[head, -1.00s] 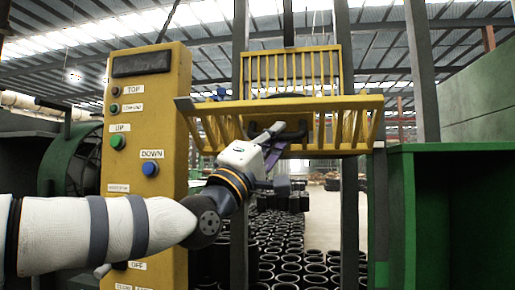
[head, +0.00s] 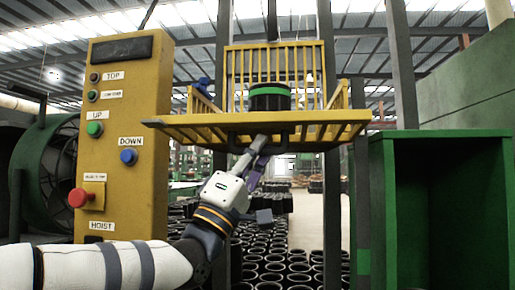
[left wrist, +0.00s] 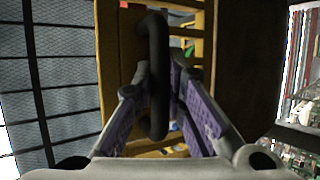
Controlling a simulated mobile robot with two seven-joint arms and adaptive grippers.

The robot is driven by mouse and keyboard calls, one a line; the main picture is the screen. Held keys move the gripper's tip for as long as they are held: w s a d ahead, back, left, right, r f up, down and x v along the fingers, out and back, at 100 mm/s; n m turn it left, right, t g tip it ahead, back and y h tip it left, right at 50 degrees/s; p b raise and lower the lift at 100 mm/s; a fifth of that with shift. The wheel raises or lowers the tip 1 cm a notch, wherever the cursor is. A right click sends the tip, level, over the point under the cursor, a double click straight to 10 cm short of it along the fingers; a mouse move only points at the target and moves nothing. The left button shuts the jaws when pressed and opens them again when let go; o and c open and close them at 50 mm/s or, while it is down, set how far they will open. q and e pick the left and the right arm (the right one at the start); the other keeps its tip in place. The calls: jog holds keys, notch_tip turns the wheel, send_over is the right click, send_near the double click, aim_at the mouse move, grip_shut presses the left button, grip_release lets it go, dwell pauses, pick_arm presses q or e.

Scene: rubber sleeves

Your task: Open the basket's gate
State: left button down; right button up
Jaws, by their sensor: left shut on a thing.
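The yellow basket (head: 275,62) hangs between dark posts. Its barred gate (head: 340,118) is swung down at the front, lying nearly flat and sticking out towards me. A black sleeve with a green band (head: 270,90) stands inside, showing above the gate. My left gripper (head: 258,146) reaches up from below to the dark handle (head: 284,139) on the gate. In the left wrist view, the black handle (left wrist: 157,45) runs between the purple-padded fingers of the left gripper (left wrist: 160,80), which is shut on it. My right gripper is not in view.
A yellow control panel (head: 125,170) with buttons and a red knob stands close on the left. A green cabinet (head: 388,210) stands on the right. Rows of black sleeves (head: 275,265) cover the floor below. A green fan (head: 45,165) is at far left.

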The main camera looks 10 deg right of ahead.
pick_arm(q)
jog(key=shift+f, duration=0.1)
jog(key=c, duration=1.6)
grip_release()
